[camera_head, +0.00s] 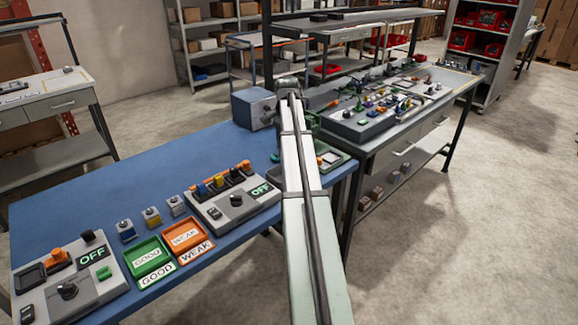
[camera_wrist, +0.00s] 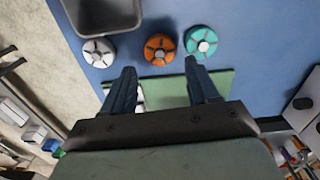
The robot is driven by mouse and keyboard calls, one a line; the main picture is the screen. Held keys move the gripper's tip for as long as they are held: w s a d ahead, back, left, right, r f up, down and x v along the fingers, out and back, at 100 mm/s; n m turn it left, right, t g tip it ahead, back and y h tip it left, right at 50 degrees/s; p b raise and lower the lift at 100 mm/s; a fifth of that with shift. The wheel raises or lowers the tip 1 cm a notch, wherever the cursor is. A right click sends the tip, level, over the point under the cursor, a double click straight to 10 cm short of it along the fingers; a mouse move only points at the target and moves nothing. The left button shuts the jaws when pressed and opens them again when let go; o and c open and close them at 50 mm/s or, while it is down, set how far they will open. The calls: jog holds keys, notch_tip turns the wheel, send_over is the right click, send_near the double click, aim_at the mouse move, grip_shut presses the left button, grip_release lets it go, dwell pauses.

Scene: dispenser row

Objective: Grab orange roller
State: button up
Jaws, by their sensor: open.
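The orange roller (camera_wrist: 152,56) is a round orange disc with dark notches and a pale hub, on the blue bench top in the wrist view. My gripper (camera_wrist: 160,67) is open, with its two dark fingers apart. In that view the roller shows just past the gap between the fingertips, with nothing between the fingers that I can see held. A grey-white roller (camera_wrist: 98,53) lies to its left and a teal roller (camera_wrist: 201,41) to its right. In the head view my arm covers this area, and I cannot make out the orange roller there.
A grey bin (camera_wrist: 103,14) stands beyond the rollers. A green plate (camera_wrist: 172,90) lies under the fingers. In the head view the blue bench (camera_head: 150,185) carries control boxes, a green tray (camera_head: 147,255) and an orange tray (camera_head: 185,236). A crowded grey workbench (camera_head: 385,140) stands at right.

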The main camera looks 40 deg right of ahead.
jog(key=shift+d+f, duration=0.15)
jog(key=shift+f, duration=1.55)
jog(key=shift+d+f, duration=0.15)
jog(key=shift+f, duration=1.5)
jog(key=c, duration=0.7)
